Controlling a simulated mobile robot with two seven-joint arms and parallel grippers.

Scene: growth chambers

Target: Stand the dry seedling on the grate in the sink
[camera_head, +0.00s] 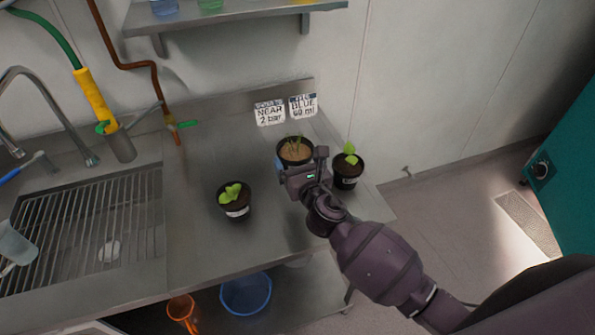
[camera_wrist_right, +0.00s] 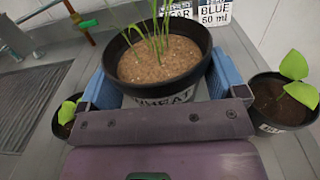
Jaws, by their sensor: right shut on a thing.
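The dry seedling is a black pot (camera_head: 296,160) of pale brown, dry-looking soil with thin green shoots. It stands on the steel counter near the back wall. In the right wrist view the same pot (camera_wrist_right: 158,84) fills the middle, its label partly reading "WHEAT". My right gripper (camera_head: 298,172) is shut on this pot, with a blue finger pad on each side (camera_wrist_right: 163,85). The sink grate (camera_head: 75,235) is at the left, made of parallel metal bars. My left gripper is not in view.
Dark-soil pots with leafy seedlings stand at left (camera_head: 235,203) and right (camera_head: 347,170) of the held pot. Two cards (camera_head: 286,109) stand behind it. A clear cup (camera_head: 15,243) lies at the grate's left. A tap (camera_head: 60,115) and yellow-handled hose (camera_head: 97,102) rise behind the sink.

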